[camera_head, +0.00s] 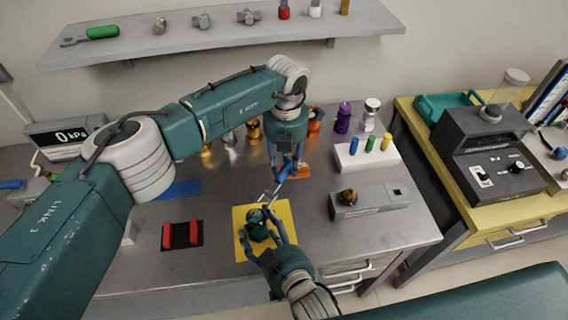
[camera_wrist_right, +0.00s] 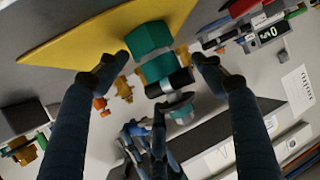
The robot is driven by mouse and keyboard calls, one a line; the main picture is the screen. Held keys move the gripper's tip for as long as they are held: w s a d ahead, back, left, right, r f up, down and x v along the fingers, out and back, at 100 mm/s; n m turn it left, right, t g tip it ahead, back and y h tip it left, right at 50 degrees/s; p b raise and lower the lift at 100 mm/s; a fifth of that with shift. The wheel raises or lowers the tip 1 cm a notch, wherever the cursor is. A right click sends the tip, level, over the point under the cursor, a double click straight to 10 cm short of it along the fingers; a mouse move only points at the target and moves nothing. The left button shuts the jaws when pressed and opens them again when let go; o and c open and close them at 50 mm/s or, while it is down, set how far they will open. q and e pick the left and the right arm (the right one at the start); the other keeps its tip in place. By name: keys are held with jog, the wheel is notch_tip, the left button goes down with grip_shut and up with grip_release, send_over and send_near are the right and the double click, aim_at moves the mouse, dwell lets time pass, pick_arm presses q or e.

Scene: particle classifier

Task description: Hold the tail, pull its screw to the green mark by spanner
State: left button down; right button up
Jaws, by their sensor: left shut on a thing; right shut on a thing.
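The tail (camera_head: 258,232) is a teal-green part on the yellow mat (camera_head: 283,212) in the head view. The right wrist view shows it as a teal body (camera_wrist_right: 150,38) with a black band. My right gripper (camera_head: 257,224) comes from below and is shut on the tail, one finger on each side. My left gripper (camera_head: 279,181) is above and slightly right of the tail, shut on a silver spanner (camera_head: 267,194) whose end is close to the tail's top. Whether the spanner touches the screw cannot be told. The green mark cannot be made out.
A grey device (camera_head: 372,203) stands right of the mat, with a white block (camera_head: 365,153) of coloured pegs behind it. Red blocks (camera_head: 181,235) lie on a dark pad at left. Bottles (camera_head: 342,118) stand at the back. A shelf (camera_head: 225,35) hangs above.

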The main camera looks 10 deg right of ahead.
pick_arm(q)
jog(key=shift+r, duration=0.15)
pick_arm(e)
jog(key=shift+d+f, duration=0.1)
pick_arm(q)
jog(key=shift+w+d+r, duration=0.15)
jog(key=shift+w+r, duration=0.05)
jog(key=shift+r, duration=1)
jog(key=shift+w+d+r, duration=0.15)
jog(key=shift+r, duration=1.05)
pick_arm(e)
jog(key=o, duration=2)
pick_arm(q)
jog(key=shift+f, duration=0.1)
pick_arm(e)
jog(key=shift+w, duration=0.1)
jog(key=v, duration=1.2)
